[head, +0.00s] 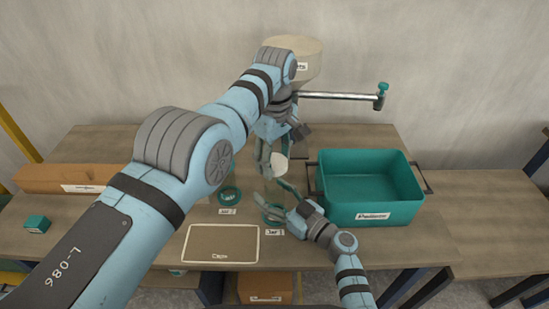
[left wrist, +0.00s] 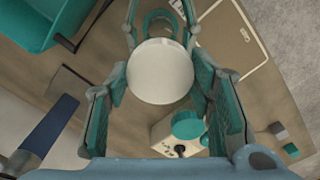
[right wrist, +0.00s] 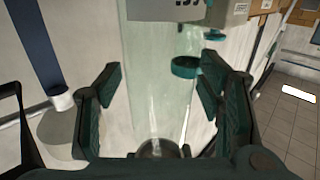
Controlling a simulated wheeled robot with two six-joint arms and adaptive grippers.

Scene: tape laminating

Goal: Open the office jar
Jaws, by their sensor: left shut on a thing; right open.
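A white round piece (head: 281,163), which looks like the jar's lid, is between the fingers of my left gripper (head: 270,165). In the left wrist view the white disc (left wrist: 160,72) sits between both fingers, which are shut on it. It hides whatever is under it, so I cannot tell whether it sits on a jar. My right gripper (head: 277,194) is open, lower and nearer, above a teal ring (head: 272,213). In the right wrist view a pale see-through column (right wrist: 155,70) shows between the spread fingers; I cannot tell whether they touch it.
A flat board marked "Caps" (head: 220,244) lies on the wooden table (head: 150,215), front left of the rings. Another teal ring (head: 229,195) lies beside it. A teal bin (head: 368,182) stands right. A beige hopper (head: 310,65) and metal pipe (head: 340,96) are behind.

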